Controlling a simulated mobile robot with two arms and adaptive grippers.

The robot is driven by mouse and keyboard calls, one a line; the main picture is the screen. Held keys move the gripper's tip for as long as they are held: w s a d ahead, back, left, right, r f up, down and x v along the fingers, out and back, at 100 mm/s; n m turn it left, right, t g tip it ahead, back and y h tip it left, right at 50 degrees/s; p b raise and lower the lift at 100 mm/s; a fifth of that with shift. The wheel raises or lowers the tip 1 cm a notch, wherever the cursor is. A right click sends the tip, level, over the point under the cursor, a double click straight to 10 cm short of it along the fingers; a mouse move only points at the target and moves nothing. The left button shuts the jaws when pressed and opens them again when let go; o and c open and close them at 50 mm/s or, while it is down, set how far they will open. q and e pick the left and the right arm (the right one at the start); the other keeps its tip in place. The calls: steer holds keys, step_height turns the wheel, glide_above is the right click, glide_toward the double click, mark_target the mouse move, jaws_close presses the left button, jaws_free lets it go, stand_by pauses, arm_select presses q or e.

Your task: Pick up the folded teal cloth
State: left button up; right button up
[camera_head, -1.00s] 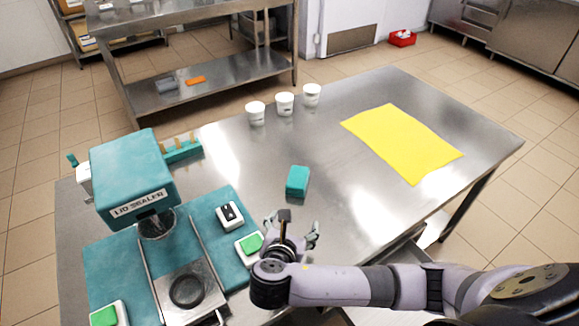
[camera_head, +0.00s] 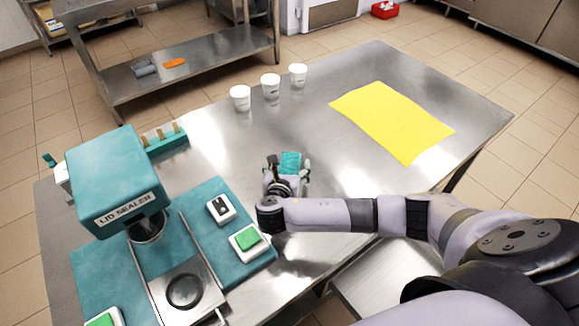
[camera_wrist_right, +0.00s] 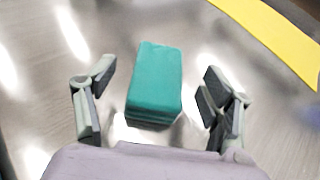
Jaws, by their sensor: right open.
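The folded teal cloth (camera_head: 291,161) is a small thick block on the steel table, partly hidden behind my right gripper in the head view. My right gripper (camera_head: 288,170) is open right at the cloth. In the right wrist view the cloth (camera_wrist_right: 155,84) lies between and slightly ahead of the two spread fingers (camera_wrist_right: 158,98), with a gap on each side. No finger visibly touches it. My left gripper is not in view.
The steel table (camera_head: 330,135) is clear around the cloth. A yellow cloth (camera_head: 392,120) lies to the right. Several white cups, including one cup (camera_head: 271,86), stand behind. The teal lid sealer (camera_head: 115,180) and a green button box (camera_head: 249,240) stand at left.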

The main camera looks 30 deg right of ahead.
mark_target(290, 160)
steer(key=shift+w+d, duration=0.2)
steer(key=x, duration=0.3)
steer(key=shift+w+d+f, duration=0.15)
steer(key=shift+w+f, duration=0.05)
steer(key=shift+w+d+f, duration=0.25)
steer(key=shift+w+d, duration=0.1)
steer(key=shift+w, duration=0.1)
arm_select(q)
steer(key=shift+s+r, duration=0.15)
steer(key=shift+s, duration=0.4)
arm_select(e)
steer(key=shift+c, duration=0.4)
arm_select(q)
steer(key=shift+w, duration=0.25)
arm_select(e)
steer(key=c, duration=1.1)
steer(key=shift+r, duration=0.1)
steer(key=shift+c, duration=0.2)
